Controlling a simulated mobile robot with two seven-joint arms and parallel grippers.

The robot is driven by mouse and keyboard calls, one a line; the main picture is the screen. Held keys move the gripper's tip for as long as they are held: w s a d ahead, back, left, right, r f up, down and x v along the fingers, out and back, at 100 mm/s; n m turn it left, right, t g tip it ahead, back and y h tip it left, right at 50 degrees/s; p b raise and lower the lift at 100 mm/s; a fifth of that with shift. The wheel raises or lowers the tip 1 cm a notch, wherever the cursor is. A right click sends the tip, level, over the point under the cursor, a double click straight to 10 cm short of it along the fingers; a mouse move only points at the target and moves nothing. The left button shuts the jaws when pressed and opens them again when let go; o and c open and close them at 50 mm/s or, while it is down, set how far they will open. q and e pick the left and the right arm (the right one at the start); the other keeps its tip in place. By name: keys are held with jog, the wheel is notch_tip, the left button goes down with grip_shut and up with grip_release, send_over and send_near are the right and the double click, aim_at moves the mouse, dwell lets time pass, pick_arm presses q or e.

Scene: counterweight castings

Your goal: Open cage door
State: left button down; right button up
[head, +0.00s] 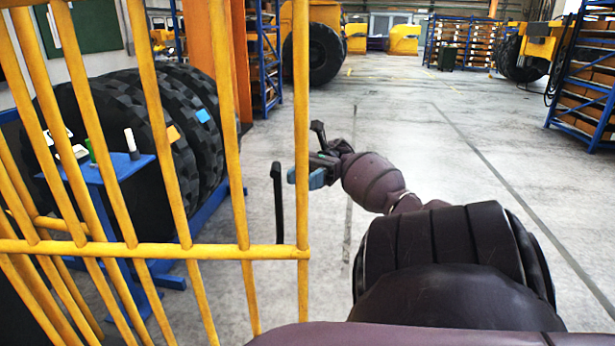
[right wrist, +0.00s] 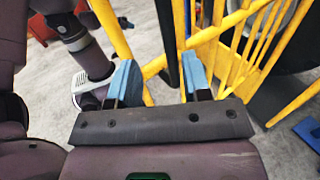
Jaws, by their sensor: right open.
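The cage door (head: 150,250) is a lattice of yellow bars on the left of the head view. Its black upright handle (head: 278,205) stands near the door's right edge bar. My right gripper (head: 306,172) is just right of the handle's upper part, with its blue-padded fingers apart. In the right wrist view my right gripper (right wrist: 157,82) is open. The black handle (right wrist: 168,40) and yellow bars of the cage door (right wrist: 152,68) show between and beyond its fingers. I cannot tell whether a finger touches the handle. My left gripper is not in view.
Behind the bars are large black tyres (head: 185,110) and a blue stand (head: 120,168) with small items. The grey floor (head: 450,150) right of the door is mostly clear. Blue racks (head: 590,85) stand at the far right.

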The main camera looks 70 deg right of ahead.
jog(key=v, duration=0.2)
jog(key=shift+s+d, duration=0.1)
jog(key=shift+d, duration=0.15)
dwell(0.5)
